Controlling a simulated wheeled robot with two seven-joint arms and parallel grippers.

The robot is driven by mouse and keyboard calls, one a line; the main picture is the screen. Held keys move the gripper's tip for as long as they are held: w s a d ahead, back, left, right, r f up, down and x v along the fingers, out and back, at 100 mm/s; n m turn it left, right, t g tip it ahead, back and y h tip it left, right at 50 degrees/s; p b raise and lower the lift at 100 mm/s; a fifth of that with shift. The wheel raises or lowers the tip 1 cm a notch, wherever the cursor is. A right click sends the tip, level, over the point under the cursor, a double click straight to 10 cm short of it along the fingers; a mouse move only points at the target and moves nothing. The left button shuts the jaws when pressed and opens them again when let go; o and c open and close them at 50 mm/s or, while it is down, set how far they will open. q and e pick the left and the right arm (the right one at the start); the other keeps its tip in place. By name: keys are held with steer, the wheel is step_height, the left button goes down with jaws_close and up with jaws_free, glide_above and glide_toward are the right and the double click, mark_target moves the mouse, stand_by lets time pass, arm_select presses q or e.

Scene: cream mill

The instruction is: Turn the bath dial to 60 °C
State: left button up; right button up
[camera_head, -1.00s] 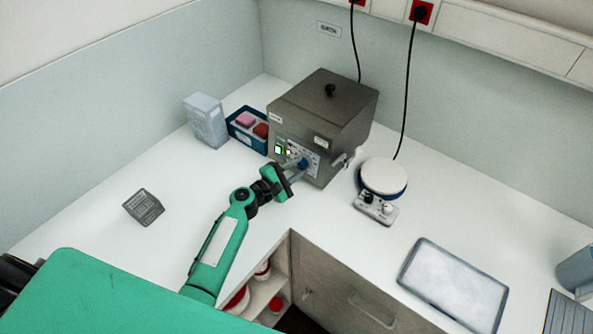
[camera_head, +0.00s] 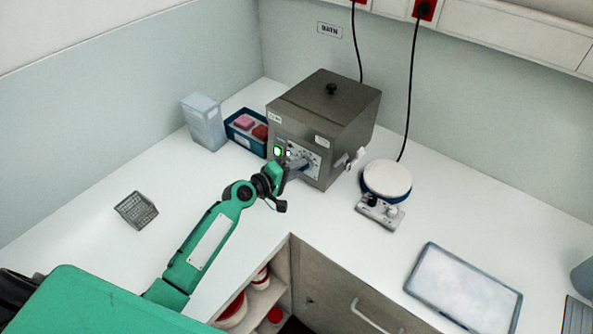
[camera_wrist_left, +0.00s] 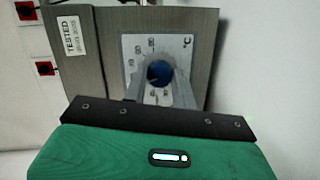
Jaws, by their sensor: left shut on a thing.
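The water bath (camera_head: 330,108) is a grey metal box with a black-knobbed lid, standing in the back corner of the counter. Its front has a light dial plate (camera_head: 311,157), which in the left wrist view (camera_wrist_left: 183,48) carries numbers and a °C mark. The blue dial (camera_wrist_left: 158,73) sits on that plate. My left gripper (camera_wrist_left: 160,88) is at the bath front, its grey fingers shut on either side of the blue dial. In the head view my left gripper (camera_head: 294,168) covers the dial. The dial's pointer setting cannot be read. My right gripper is not in view.
A hotplate (camera_head: 386,180) stands right of the bath. A blue tray (camera_head: 240,138) with pink and red items and a pale box (camera_head: 204,122) stand left. A wire rack (camera_head: 136,210) lies on the counter, and a flat tray (camera_head: 462,287) lies at right.

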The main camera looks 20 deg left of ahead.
arm_select(q)
steer(key=shift+m, duration=0.5)
steer(key=o, duration=1)
steer(key=b+v, duration=0.3)
steer(key=v, duration=1.1)
steer(key=shift+r+b, duration=0.2)
steer(key=shift+b, duration=0.2)
steer(key=shift+w, duration=0.1)
steer(key=shift+f, duration=0.1)
